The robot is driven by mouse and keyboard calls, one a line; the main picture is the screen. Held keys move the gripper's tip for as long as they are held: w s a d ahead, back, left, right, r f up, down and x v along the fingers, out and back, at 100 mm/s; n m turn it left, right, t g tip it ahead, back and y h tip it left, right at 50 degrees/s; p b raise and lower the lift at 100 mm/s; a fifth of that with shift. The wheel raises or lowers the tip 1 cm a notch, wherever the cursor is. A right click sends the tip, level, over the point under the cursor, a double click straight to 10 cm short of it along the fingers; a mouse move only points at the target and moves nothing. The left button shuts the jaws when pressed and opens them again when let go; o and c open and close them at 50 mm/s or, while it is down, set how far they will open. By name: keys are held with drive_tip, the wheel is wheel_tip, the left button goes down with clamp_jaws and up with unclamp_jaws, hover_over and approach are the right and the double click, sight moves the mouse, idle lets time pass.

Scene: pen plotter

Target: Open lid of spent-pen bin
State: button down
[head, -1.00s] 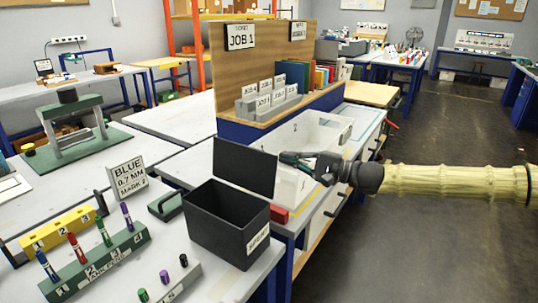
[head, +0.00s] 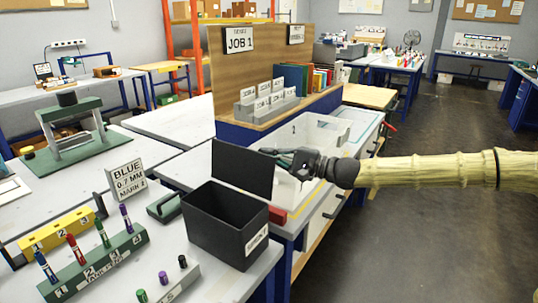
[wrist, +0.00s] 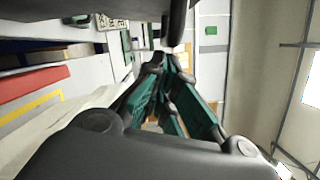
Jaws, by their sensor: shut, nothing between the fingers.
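The spent-pen bin (head: 222,228) is a black open-topped box with a white label on its right-hand face, at the front edge of the bench in the head view. Its black lid (head: 243,170) stands raised at the back edge, and the empty-looking inside shows. My gripper (head: 268,152) is shut and empty beside the lid's upper right corner; I cannot tell whether its fingertips touch the lid. The wrist view shows the green-padded fingers (wrist: 162,66) close together, with a dark edge above them that I cannot name surely.
A green rack (head: 95,262) of colored pens and a grey cap block (head: 172,285) stand left of the bin. A "BLUE 0.7 MM" sign (head: 127,180) is behind them. White trays (head: 318,135) lie beyond the lid. Floor on the right is clear.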

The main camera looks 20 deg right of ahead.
drive_tip(key=shift+s+a+b, duration=0.1)
drive_tip(key=shift+b, duration=0.35)
drive_tip(key=shift+s+a+r+n+b, duration=0.25)
drive_tip(key=shift+r+n+b, duration=0.25)
drive_tip(key=shift+b, duration=0.2)
drive_tip(key=shift+s+a+r+n+b, duration=0.15)
drive_tip(key=shift+a+r+n+b, duration=0.15)
drive_tip(key=shift+n+b, duration=0.35)
